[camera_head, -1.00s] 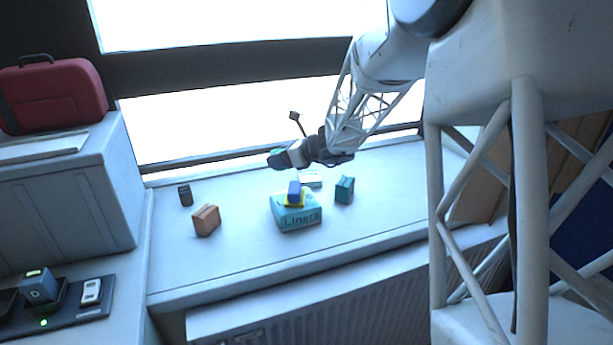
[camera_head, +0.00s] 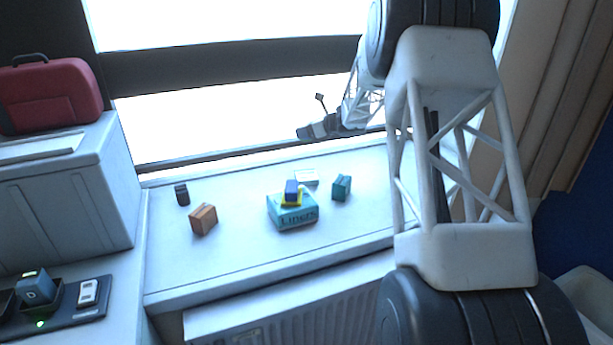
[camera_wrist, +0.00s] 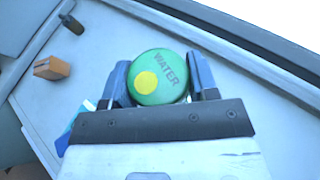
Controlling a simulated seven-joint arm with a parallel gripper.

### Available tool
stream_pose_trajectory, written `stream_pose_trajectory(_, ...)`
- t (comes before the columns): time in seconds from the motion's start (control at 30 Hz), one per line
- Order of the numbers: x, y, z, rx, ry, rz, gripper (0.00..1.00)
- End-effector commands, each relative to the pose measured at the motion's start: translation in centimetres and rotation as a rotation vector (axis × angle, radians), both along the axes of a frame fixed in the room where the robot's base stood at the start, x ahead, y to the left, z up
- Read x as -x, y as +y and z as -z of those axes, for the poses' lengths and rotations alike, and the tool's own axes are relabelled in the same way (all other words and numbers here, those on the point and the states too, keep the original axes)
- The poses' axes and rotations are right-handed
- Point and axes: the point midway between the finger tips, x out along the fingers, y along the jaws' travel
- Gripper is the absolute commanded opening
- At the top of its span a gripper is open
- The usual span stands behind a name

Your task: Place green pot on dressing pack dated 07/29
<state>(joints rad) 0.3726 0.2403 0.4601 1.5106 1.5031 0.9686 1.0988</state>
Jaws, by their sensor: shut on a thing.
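A round green pot (camera_wrist: 160,88), marked WATER with a yellow dot, sits between the two blue fingers of my gripper (camera_wrist: 161,76) in the wrist view. The gripper is shut on it. In the head view my gripper (camera_head: 306,132) is raised above the back of the sill, in front of the bright window. The pot cannot be made out there. A flat white item (camera_head: 307,176) lies behind the teal Liners box (camera_head: 292,212); it may be a dressing pack. No date is readable in either view.
A teal box (camera_head: 341,187) stands right, an orange-brown box (camera_head: 203,219) and a dark canister (camera_head: 182,194) left. The sill's front (camera_head: 240,255) is clear. A red case (camera_head: 50,95) sits far left.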

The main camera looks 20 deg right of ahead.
Motion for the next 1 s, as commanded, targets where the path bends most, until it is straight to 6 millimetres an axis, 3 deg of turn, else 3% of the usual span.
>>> stream_pose_trajectory(0.33,-0.3,-0.3,4.5,-0.001,0.001,0.003,0.3)
stream_pose_trajectory(0.83,-0.3,-0.3,5.3,0.0,0.0,0.002,0.3)
stream_pose_trajectory(1.0,-0.3,-0.3,6.7,-0.002,0.002,0.003,0.3)
